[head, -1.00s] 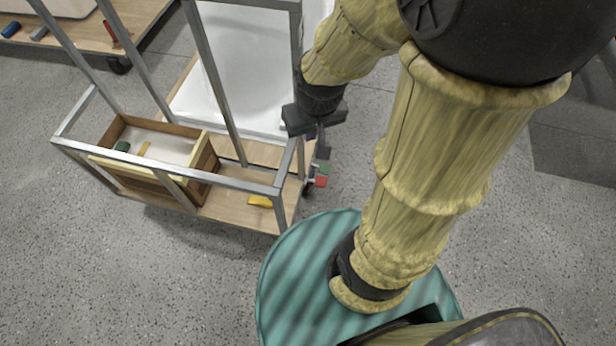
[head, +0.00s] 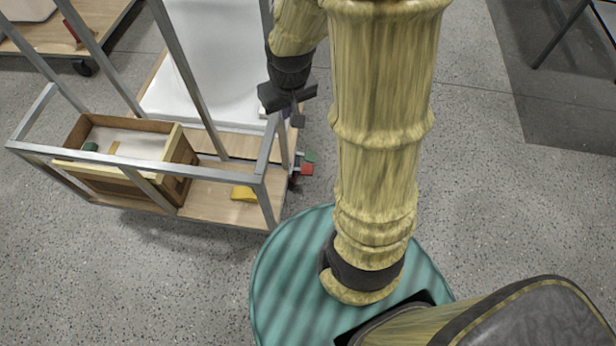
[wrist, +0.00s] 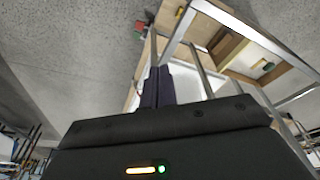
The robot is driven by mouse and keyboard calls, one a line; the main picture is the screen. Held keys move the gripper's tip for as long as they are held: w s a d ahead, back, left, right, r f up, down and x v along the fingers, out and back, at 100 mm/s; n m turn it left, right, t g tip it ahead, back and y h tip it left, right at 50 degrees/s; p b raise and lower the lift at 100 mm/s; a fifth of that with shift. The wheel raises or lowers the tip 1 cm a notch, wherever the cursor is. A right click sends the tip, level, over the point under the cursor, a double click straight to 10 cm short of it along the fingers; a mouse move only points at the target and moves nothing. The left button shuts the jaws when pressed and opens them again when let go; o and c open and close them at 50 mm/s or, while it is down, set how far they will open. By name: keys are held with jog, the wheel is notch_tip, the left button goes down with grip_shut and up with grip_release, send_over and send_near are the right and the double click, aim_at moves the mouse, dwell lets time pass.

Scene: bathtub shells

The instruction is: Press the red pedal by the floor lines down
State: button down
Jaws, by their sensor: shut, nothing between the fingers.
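The red pedal (head: 307,169) is a small red block at the right end of the trolley's lower deck, low above the floor. A green pedal (head: 310,157) sits right beside it. My gripper (head: 298,118) is above and behind the pedals in the head view, apart from them, with its fingers pointing down. It is shut and empty. In the wrist view the shut dark fingers (wrist: 157,86) show in the middle, and the red pedal (wrist: 140,26) is small near the top, beyond the fingertips. Floor lines by the pedal are not clear to see.
The metal-framed trolley (head: 215,172) carries a wooden box (head: 180,165), a yellow wedge (head: 244,193) and a white tub shell (head: 215,60). Its upright posts stand close to my gripper. Speckled floor (head: 480,200) to the right is open. Another trolley stands at the back left.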

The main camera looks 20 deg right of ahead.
jog(key=w+d+b+x, duration=0.2)
jog(key=b+x, duration=0.6)
jog(key=x, duration=0.4)
jog(key=w+d+r+b+x, duration=0.1)
jog(key=d+b+x, duration=0.2)
jog(key=b+x, duration=0.65)
jog(key=w+d+b+x, duration=0.2)
jog(key=b+x, duration=0.4)
jog(key=x, duration=0.8)
jog(key=b, duration=2)
send_near(308, 170)
jog(key=shift+s+d+f, duration=0.1)
jog(key=shift+s+d, duration=0.05)
jog(key=shift+s, duration=0.05)
jog(key=shift+n, duration=0.3)
jog(key=b+x, duration=0.6)
jog(key=x, duration=0.1)
jog(key=shift+w, duration=0.1)
